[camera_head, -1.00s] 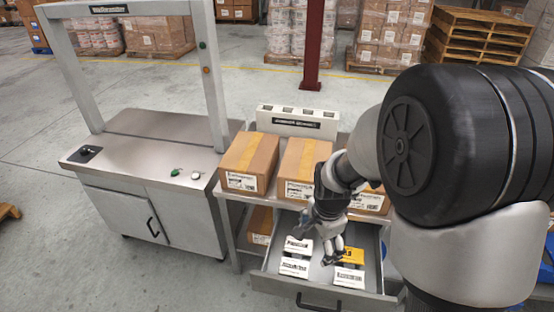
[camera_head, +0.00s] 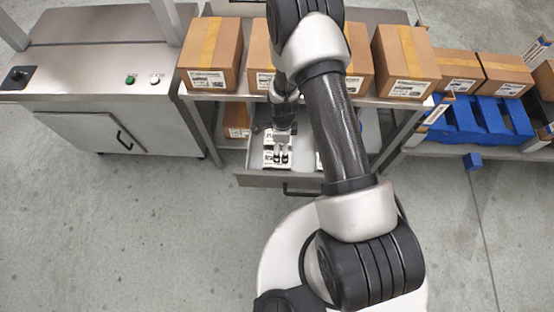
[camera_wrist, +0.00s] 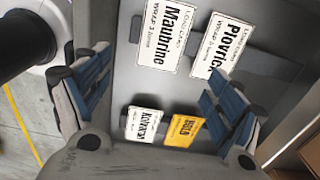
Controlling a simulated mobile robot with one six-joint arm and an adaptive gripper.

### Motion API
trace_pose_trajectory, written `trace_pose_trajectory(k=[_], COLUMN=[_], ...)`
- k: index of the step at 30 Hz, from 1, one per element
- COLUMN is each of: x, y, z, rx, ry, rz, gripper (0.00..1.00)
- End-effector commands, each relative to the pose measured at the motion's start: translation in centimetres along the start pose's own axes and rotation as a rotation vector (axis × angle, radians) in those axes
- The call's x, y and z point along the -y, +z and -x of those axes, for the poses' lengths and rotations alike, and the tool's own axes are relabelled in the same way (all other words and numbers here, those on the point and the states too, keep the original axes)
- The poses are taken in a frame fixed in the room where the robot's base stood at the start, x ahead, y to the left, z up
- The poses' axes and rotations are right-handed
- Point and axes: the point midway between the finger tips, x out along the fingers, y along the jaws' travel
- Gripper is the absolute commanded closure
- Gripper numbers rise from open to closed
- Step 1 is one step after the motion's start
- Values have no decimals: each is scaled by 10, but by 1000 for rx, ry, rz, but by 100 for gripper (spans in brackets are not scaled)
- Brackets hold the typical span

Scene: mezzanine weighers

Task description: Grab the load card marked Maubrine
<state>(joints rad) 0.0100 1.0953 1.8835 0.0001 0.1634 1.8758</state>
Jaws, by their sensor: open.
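The Maubrine load card (camera_wrist: 165,33) is a white card with black print, lying in the open drawer (camera_wrist: 125,85). It is at the upper middle of the wrist view, left of a white card reading Plovric (camera_wrist: 215,45). My gripper (camera_wrist: 155,85) is open and empty, its blue-padded fingers apart at either side of the wrist view. The Maubrine card lies above the gap between them and is not held. In the head view my gripper (camera_head: 282,157) is over the left cards and partly covers them; their print is too small to read there.
A white Koverat card (camera_wrist: 143,124) and a yellow HOLD card (camera_wrist: 184,130) lie lower in the wrist view. Cardboard boxes (camera_head: 211,55) stand on the shelf above the drawer. Floor in front is clear.

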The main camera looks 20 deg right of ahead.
Motion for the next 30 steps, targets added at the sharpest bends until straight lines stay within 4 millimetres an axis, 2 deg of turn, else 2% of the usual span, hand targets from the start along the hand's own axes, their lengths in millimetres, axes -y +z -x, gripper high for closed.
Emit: trace_pose_trajectory(k=[1,3,14,22,30], x=[-1,0,1,1,2], y=[0,0,-1,-3,-3], z=[-14,-25,-50,-89,-92], rx=[-1,0,0,0,0], ry=[2,1,0,0,-2], rz=[0,0,1,1,1], gripper=[14,14,14,14,14])
